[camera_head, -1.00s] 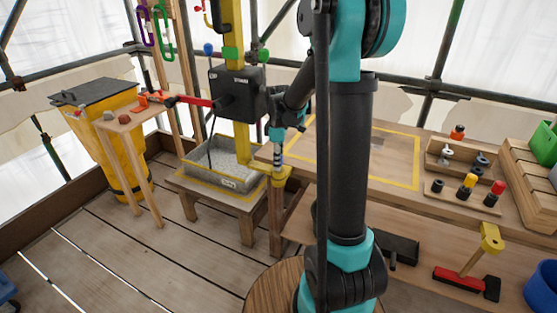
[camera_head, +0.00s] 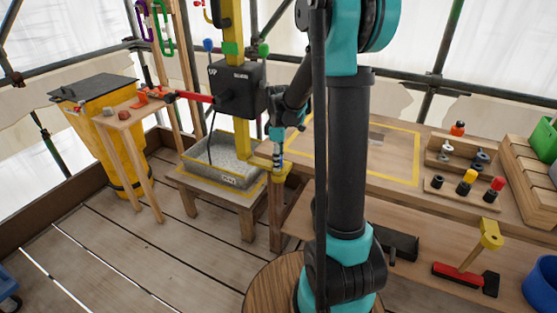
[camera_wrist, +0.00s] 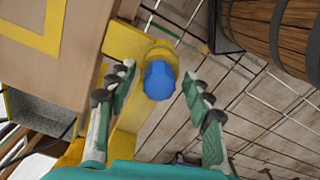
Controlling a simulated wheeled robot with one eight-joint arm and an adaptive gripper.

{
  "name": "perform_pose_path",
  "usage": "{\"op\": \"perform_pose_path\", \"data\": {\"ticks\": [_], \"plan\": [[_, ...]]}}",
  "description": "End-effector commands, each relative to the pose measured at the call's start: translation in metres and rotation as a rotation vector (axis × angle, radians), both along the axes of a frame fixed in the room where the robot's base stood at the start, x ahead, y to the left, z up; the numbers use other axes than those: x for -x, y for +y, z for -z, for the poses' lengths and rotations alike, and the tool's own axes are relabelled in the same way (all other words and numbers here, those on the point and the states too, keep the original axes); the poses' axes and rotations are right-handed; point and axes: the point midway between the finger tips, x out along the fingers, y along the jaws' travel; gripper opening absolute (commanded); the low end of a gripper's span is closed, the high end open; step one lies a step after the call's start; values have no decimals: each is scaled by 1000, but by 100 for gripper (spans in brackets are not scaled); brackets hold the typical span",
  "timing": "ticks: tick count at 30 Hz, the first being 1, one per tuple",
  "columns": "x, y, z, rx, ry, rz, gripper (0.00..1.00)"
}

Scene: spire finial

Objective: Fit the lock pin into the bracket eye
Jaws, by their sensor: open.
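The lock pin, seen end-on, shows a blue head (camera_wrist: 159,80) in the wrist view. It stands over the yellow bracket eye (camera_wrist: 164,53) at the corner of the wooden bench. The yellow bracket (camera_head: 281,172) also shows in the head view, below my gripper (camera_head: 277,152). In the wrist view my gripper (camera_wrist: 157,92) is open, with one finger on each side of the blue head and gaps between. The head hides the eye's opening, so I cannot tell how deep the pin sits.
The bench top (camera_head: 400,180) spreads to the right, with a wooden rack of pegs (camera_head: 462,152). A grey tray (camera_head: 222,165) on a low stand and a yellow post with a black box (camera_head: 237,88) stand at left. In the wrist view a barrel (camera_wrist: 275,30) is at upper right.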

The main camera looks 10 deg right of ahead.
Motion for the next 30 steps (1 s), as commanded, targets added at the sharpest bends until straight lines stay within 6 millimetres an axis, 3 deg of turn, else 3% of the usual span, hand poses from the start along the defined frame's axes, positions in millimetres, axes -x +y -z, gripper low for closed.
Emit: {"op": "perform_pose_path", "data": {"ticks": [7,21,30], "plan": [[0,0,-8,0,0,0,51],[0,0,-70,0,0,0,51],[0,0,-75,0,0,0,51]]}}
